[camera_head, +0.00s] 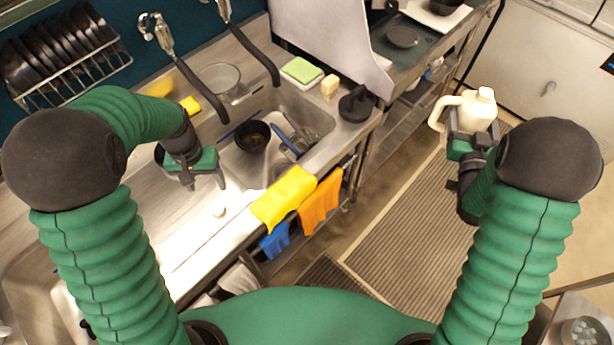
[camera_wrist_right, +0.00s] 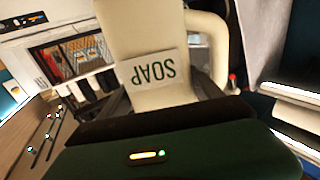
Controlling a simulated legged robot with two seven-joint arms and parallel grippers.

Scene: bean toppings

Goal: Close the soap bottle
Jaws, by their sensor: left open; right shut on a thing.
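A cream soap bottle (camera_head: 474,113) with a side handle is held upright off the floor at the right. My right gripper (camera_head: 473,138) is shut on its body. In the right wrist view the bottle (camera_wrist_right: 143,35) shows its "SOAP" label upside down, and its top is out of frame. In the head view its neck end (camera_head: 486,94) shows pale, too small to tell whether it is capped. A small white round piece (camera_head: 219,211), perhaps the cap, lies on the counter. My left gripper (camera_head: 207,183) is open and empty above the counter, just behind that piece.
The sink (camera_head: 303,118) holds a dark pot (camera_head: 253,136) and utensils. A yellow cloth (camera_head: 284,198) and an orange cloth (camera_head: 321,203) hang over the counter's front edge. A dish rack (camera_head: 78,75) stands at back left. The floor mat (camera_head: 400,222) is clear.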

